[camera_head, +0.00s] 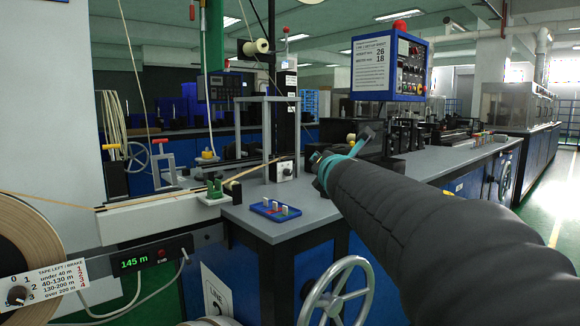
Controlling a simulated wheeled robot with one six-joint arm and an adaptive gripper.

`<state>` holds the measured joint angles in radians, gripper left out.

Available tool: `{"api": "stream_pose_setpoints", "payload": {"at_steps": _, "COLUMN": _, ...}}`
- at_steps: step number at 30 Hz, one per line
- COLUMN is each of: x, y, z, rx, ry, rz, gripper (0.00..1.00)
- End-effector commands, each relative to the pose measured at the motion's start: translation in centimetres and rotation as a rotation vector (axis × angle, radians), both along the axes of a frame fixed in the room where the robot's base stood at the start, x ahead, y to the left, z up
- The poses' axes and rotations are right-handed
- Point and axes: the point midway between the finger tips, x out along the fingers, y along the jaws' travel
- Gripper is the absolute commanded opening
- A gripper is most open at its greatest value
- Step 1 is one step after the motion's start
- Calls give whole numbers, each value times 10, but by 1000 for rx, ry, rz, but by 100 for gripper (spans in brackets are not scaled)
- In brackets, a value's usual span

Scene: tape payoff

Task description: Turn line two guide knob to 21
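A small dark knob (286,171) on a whitish plate sits at the foot of a dark upright post on the grey bench, in the middle of the view. Its scale is too small to read, and I cannot tell whether it is line two's guide knob. My arm, in a dark quilted sleeve with a teal ring, reaches in from the lower right. My gripper (338,156) is at its far end, to the right of the knob and apart from it in the picture.
A sheet (371,63) beside a control panel shows 26 and 18. A brake dial (17,295) and a display (151,257) reading 145 m are at lower left. A blue tray (275,210) lies on the bench's near edge; a handwheel (338,292) stands below. The right aisle is clear.

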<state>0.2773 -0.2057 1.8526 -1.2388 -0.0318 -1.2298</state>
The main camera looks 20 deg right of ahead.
Motion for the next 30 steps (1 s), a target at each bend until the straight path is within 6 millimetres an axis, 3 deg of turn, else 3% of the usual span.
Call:
{"api": "stream_pose_setpoints", "payload": {"at_steps": 17, "x": -1, "y": -7, "z": -10, "rx": 64, "ry": 9, "rz": -30, "gripper": 35}}
{"api": "stream_pose_setpoints", "payload": {"at_steps": 20, "x": 15, "y": -21, "z": -30, "rx": 74, "ry": 46, "rz": -47, "gripper": 35}}
{"api": "stream_pose_setpoints", "payload": {"at_steps": 24, "x": 57, "y": -50, "z": -48, "rx": 0, "ry": 100, "rz": -48, "gripper": 35}}
{"api": "stream_pose_setpoints", "payload": {"at_steps": 26, "x": 79, "y": -59, "z": -51, "rx": -104, "ry": 129, "rz": -12, "gripper": 35}}
{"api": "stream_pose_setpoints", "payload": {"at_steps": 30, "x": 129, "y": -71, "z": -58, "rx": -483, "ry": 207, "rz": 126, "gripper": 35}}
